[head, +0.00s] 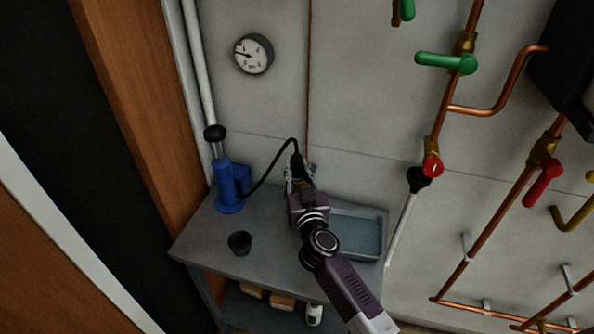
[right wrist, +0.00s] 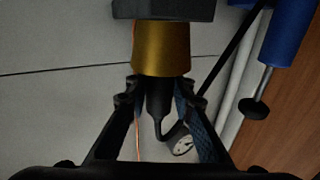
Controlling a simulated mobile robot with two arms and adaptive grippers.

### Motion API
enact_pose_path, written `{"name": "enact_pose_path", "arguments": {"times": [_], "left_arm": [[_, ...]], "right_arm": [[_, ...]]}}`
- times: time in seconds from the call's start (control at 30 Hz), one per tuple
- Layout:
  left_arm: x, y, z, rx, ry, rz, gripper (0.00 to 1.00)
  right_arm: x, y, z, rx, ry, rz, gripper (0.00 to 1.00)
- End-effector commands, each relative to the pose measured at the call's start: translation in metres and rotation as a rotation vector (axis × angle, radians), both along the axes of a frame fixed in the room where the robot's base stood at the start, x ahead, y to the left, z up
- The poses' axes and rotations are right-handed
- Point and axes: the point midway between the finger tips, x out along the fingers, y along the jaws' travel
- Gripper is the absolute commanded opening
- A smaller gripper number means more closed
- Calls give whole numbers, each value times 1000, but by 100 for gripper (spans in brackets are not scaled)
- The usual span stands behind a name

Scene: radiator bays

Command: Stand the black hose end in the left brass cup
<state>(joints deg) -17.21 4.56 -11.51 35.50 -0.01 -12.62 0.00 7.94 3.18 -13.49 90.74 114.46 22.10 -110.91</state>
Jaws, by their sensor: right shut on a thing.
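My right gripper (head: 298,178) is shut on the black hose end (head: 297,160), above the bench at the wall. In the right wrist view the hose end (right wrist: 158,97) sits between the two fingertips (right wrist: 160,95). A brass cup (right wrist: 161,48) shows just beyond it, its wide mouth towards the hose end. They look lined up and very close; I cannot tell whether the tip is inside the cup. In the head view my gripper mostly hides the cup area. No second cup is clear. My left gripper is not in view.
A blue pump (head: 227,187) stands left on the grey bench (head: 205,238), its black hose (head: 268,172) arching to my gripper. A dark cup (head: 239,243) stands in front. A grey tray (head: 360,238) is to the right. A gauge (head: 253,54) and copper pipes (head: 497,208) are on the wall.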

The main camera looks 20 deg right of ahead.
Motion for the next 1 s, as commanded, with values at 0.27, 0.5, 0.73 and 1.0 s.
{"name": "enact_pose_path", "arguments": {"times": [0.27, 0.5, 0.73, 1.0], "left_arm": [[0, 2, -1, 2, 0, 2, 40], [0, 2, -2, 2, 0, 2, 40], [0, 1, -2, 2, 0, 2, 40], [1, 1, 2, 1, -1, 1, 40]], "right_arm": [[0, 0, -5, -2, -1, 0, 0], [0, 0, -6, -1, 0, 0, 40], [0, 0, -6, -1, 0, 0, 40], [-12, 1, 0, -2, 2, 1, 40]]}}
